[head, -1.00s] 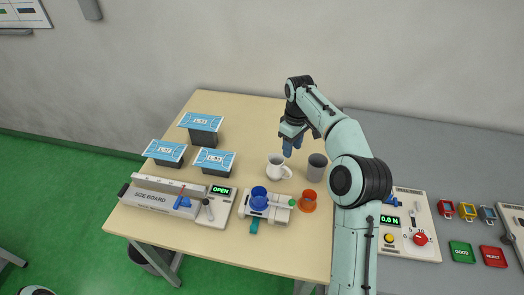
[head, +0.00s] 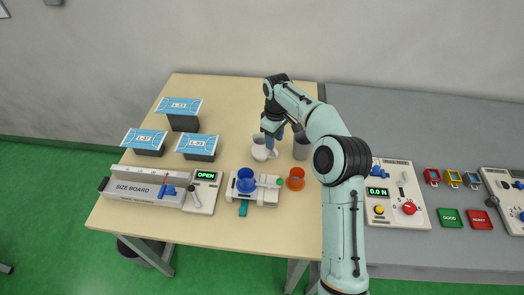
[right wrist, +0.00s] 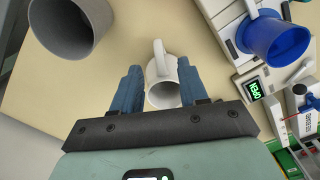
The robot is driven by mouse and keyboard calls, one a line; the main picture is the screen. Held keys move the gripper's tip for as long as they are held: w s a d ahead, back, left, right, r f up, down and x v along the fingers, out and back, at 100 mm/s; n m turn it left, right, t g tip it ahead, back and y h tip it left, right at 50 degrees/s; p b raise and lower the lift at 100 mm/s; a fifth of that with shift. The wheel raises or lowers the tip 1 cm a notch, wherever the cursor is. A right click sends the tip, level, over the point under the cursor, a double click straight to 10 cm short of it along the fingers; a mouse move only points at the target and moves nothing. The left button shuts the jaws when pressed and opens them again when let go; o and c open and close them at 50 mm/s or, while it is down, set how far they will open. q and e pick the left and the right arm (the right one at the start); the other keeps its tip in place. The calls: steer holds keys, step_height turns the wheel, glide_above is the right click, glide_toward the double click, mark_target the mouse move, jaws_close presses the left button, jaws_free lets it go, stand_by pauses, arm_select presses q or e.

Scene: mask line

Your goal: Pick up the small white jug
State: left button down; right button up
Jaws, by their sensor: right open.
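The small white jug (head: 260,153) stands on the wooden table, left of a grey cup (head: 302,149). My right gripper (head: 268,138) is open just behind and above it, and partly covers it in the head view. In the right wrist view the jug (right wrist: 162,94) shows between the two blue fingers of my right gripper (right wrist: 160,72), its handle pointing away toward the top. The fingers are on either side of it; I cannot tell whether they touch it. My left gripper is not in view.
The grey cup (right wrist: 68,28) is close beside the gripper. A blue cup (head: 246,181) on a fixture and an orange cup (head: 296,181) stand in front. The size board (head: 148,190) and several blue-topped boxes (head: 179,106) are left. The table behind the jug is clear.

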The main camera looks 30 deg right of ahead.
mark_target(275, 149)
steer(key=f, duration=0.3)
steer(key=shift+s+d+f, duration=0.1)
steer(key=shift+s+f, duration=0.1)
steer(key=shift+f, duration=0.1)
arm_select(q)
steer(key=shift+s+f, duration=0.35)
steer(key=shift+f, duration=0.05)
arm_select(e)
steer(key=shift+w, duration=0.1)
jaws_close()
steer(key=shift+r, duration=0.1)
steer(key=shift+r, duration=0.15)
